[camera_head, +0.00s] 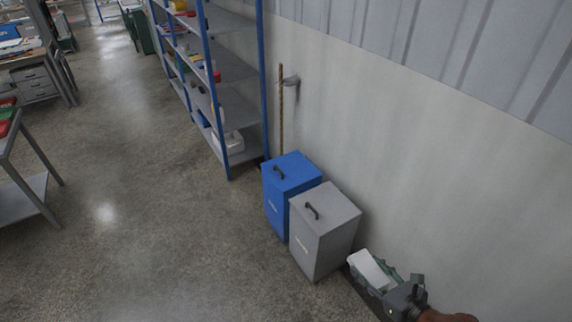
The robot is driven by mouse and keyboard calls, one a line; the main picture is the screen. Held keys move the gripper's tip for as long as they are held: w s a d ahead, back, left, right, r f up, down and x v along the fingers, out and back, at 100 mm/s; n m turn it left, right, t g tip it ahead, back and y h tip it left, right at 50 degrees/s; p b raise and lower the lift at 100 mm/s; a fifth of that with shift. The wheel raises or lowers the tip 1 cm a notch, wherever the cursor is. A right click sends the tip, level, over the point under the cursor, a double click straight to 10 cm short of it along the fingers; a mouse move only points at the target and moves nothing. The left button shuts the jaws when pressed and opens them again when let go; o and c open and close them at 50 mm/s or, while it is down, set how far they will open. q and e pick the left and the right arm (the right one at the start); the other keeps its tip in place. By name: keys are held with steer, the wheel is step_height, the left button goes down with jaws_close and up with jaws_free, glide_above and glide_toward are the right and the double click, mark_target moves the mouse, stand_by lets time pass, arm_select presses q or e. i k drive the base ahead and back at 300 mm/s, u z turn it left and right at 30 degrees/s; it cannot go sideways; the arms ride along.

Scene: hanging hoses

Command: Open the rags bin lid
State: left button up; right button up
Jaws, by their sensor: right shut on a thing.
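A blue bin (291,178) with a dark lid handle stands against the wall. A grey bin (325,215) with a similar handle stands beside it. Both lids lie flat and closed; their front labels are too small to read. To the right is a pale box-like container (369,269) with white inside or on top and green parts (390,272) beside it. My right gripper (395,291) is at these green parts, at the lower right, and is shut on one. Its jaws hide the exact hold. My left gripper is out of view.
A blue-framed shelf rack (232,82) with goods stands left of the bins. A broom or pole (281,110) leans at the wall. A grey table (20,195) is at the left edge. The concrete floor (150,230) before the bins is clear.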

mark_target(291, 170)
steer(key=z, duration=0.4)
steer(key=i, duration=1.85)
steer(key=u, duration=0.4)
